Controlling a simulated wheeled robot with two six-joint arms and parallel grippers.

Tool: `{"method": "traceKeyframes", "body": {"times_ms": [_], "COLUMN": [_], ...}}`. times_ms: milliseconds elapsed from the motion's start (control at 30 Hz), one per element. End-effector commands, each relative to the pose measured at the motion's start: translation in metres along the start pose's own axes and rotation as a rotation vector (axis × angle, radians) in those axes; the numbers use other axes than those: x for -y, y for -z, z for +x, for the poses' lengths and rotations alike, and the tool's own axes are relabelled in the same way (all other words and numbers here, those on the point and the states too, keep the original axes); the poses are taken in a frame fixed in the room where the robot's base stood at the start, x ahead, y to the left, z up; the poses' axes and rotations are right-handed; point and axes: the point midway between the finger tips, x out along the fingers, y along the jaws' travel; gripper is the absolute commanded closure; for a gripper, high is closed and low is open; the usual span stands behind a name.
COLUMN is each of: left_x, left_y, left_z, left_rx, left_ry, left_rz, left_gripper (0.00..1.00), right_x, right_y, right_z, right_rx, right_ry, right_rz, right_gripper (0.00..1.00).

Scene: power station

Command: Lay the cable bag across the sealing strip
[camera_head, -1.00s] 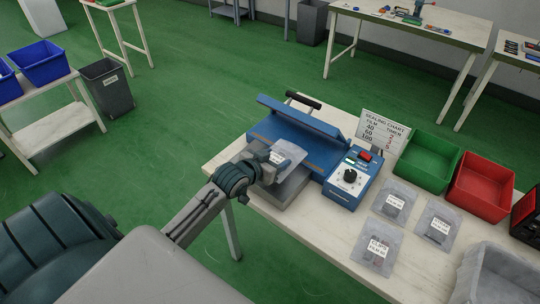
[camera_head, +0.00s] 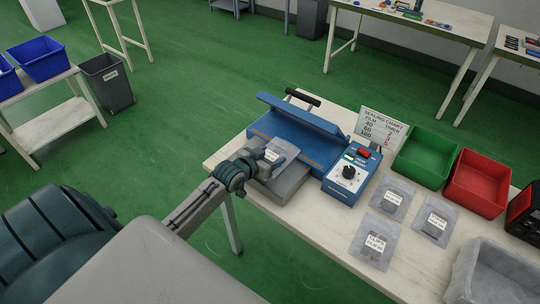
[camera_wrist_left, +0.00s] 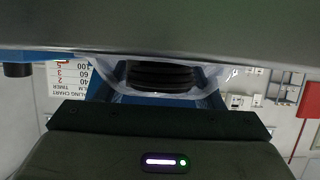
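The cable bag (camera_head: 283,152) is a clear bag with a white label. My left gripper (camera_head: 265,160) is shut on it and holds it at the front of the blue heat sealer (camera_head: 338,155), over the grey front shelf (camera_head: 285,185). The sealer's lid (camera_head: 300,116) is raised. A thin brownish sealing strip (camera_head: 314,166) runs along its bed, and the bag and gripper hide its middle. In the left wrist view a dark coiled cable (camera_wrist_left: 160,76) shows in the clear bag between the fingers. I cannot tell whether the bag touches the strip. My right gripper is not in view.
A control box with a black knob (camera_head: 349,172) joins the sealer's right side. Behind it stands a sealing chart (camera_head: 383,127). Green (camera_head: 425,158) and red (camera_head: 478,184) bins, several labelled bags (camera_head: 374,243) and a lined grey tray (camera_head: 492,275) occupy the bench's right part.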

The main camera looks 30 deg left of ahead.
Motion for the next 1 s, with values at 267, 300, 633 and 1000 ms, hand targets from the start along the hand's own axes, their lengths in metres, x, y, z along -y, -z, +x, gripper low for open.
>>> {"method": "traceKeyframes", "body": {"times_ms": [267,300,633,1000], "left_x": [0.000,0.000,0.000,0.001], "left_y": [0.001,0.001,0.001,0.003], "left_z": [0.000,0.000,-0.033,-0.102], "left_rx": [0.000,0.000,0.002,0.003], "left_ry": [0.000,0.000,-0.001,-0.001], "left_rz": [0.000,0.000,0.005,0.005], "left_gripper": [0.22,0.22,0.22,0.22], "right_x": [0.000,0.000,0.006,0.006], "right_y": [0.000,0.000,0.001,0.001], "right_z": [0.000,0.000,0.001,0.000], "right_rx": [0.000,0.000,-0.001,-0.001], "right_ry": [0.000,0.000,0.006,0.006], "right_rz": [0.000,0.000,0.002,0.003], "right_gripper": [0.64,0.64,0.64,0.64]}}
